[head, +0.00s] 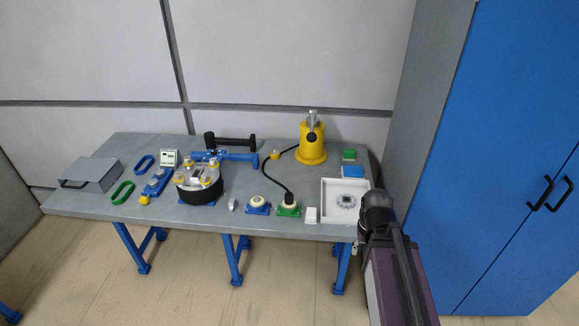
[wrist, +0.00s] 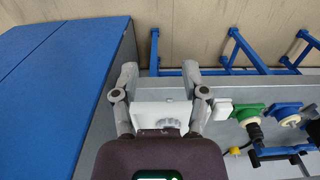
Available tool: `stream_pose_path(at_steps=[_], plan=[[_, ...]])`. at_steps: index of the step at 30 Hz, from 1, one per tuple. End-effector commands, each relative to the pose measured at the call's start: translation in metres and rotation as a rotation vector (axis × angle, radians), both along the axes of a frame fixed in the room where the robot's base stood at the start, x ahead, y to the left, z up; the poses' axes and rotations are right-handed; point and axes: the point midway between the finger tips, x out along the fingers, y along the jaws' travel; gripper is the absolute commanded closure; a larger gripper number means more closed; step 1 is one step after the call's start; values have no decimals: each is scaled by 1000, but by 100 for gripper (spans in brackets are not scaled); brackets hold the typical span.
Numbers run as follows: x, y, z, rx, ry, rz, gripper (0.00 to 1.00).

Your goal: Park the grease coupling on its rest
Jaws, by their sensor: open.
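A yellow grease pump (head: 312,145) stands at the back right of the table. A black hose (head: 270,174) runs from it in a loop to a dark end piece, which looks like the grease coupling (head: 289,196), upright on a green block (head: 288,210). In the wrist view the dark coupling (wrist: 255,131) shows on the green block (wrist: 249,111), right of my gripper. Which piece is its rest I cannot tell. My gripper (wrist: 160,76) is open and empty, its fingers apart over the white tray (wrist: 158,112). In the head view my arm hides the fingers.
The white tray (head: 330,214) holds a small grey part. A blue block with a pale knob (head: 257,205) stands left of the green block. A black drum with yellow-topped parts (head: 199,192) is further left. A tall blue cabinet (head: 520,170) stands right of the table.

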Motion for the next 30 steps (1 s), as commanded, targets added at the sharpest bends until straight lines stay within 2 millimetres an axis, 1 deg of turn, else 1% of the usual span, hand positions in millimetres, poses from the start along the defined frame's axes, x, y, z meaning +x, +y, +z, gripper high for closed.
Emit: stream_pose_path(at_steps=[2,3,6,8,11,14,16,17,20,21,23,24,27,30], plan=[[0,0,0,0,0,0,43],[0,0,0,0,0,0,40],[2,1,1,0,-1,0,13],[6,3,2,-1,-2,0,13],[20,10,8,-2,-7,1,13],[43,23,17,-4,-16,-1,13],[65,32,25,-6,-24,3,13],[75,38,29,-7,-28,1,13],[113,67,43,-9,-45,-2,13],[128,80,49,-9,-52,-5,13],[150,101,58,-10,-63,-8,13],[165,116,64,-10,-71,-10,13],[196,152,77,-9,-88,-16,13],[219,184,86,-6,-102,-21,13]])
